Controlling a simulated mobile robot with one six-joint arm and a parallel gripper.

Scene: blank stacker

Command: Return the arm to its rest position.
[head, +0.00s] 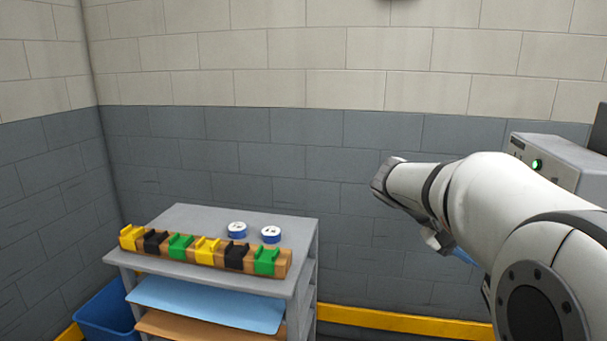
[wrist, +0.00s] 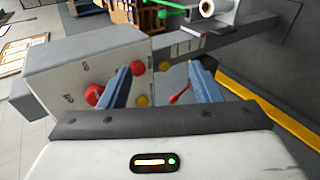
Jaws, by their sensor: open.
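My arm (head: 500,195) reaches in from the right of the head view, its forearm pointing left and its wrist bent downward. My gripper (wrist: 160,75) is open in the wrist view, with two blue fingers apart and nothing between them. In the head view only a small blue part of the gripper (head: 463,256) shows below the arm; the rest is hidden behind my arm. In the wrist view the fingers lie in front of a grey machine box (wrist: 90,55) with red and yellow buttons; I cannot tell the distance to it.
A grey shelf unit (head: 192,214) stands at left, carrying a wooden strip with yellow, black and green holders (head: 207,245) and two blue-and-white rolls (head: 237,229). A blue bin (head: 104,312) is beside it. A grey box with a green light (head: 565,155) is behind my arm.

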